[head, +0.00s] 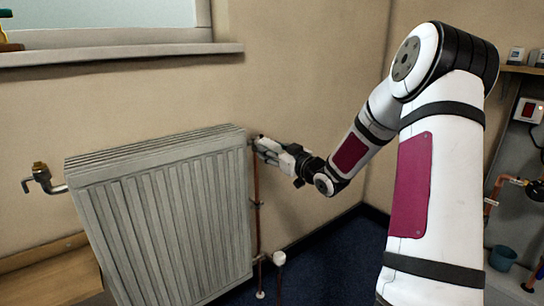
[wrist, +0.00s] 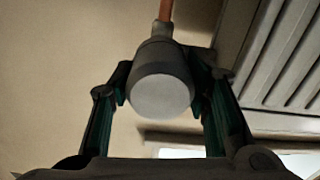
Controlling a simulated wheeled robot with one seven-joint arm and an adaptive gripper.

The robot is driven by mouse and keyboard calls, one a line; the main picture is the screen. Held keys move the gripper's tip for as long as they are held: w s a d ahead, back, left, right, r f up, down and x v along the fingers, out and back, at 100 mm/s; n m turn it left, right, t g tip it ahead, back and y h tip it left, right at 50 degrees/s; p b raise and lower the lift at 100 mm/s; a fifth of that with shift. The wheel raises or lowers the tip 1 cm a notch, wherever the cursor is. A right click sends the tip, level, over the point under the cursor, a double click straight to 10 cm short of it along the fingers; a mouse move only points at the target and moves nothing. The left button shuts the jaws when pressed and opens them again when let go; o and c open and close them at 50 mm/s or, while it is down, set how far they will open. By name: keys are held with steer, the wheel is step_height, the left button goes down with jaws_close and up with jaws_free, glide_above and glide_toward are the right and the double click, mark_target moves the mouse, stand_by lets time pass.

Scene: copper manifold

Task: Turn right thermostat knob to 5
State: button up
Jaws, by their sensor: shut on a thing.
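The right thermostat knob (wrist: 162,88) fills the middle of the wrist view, a grey rounded body with a pale, blank-looking end face and a copper pipe (wrist: 166,10) beyond it. My gripper (wrist: 163,82) is shut on it, with one finger on each side touching its body. No numbers or pointer can be read on it. In the head view my gripper (head: 257,146) is at the upper right corner of the radiator (head: 170,215), and the knob is hidden there behind my gripper.
A white round fitting (head: 279,258) is low by the copper pipe (head: 257,205). A window sill (head: 120,54) runs above. A wooden bench (head: 50,275) stands at left. Blue floor (head: 325,255) is clear at right.

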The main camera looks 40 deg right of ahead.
steer(key=shift+n+b, duration=0.5)
steer(key=shift+n, duration=0.1)
steer(key=o, duration=1.2)
steer(key=shift+c, duration=0.2)
steer(key=s, duration=1.2)
steer(key=shift+d, duration=0.2)
steer(key=shift+w, duration=0.1)
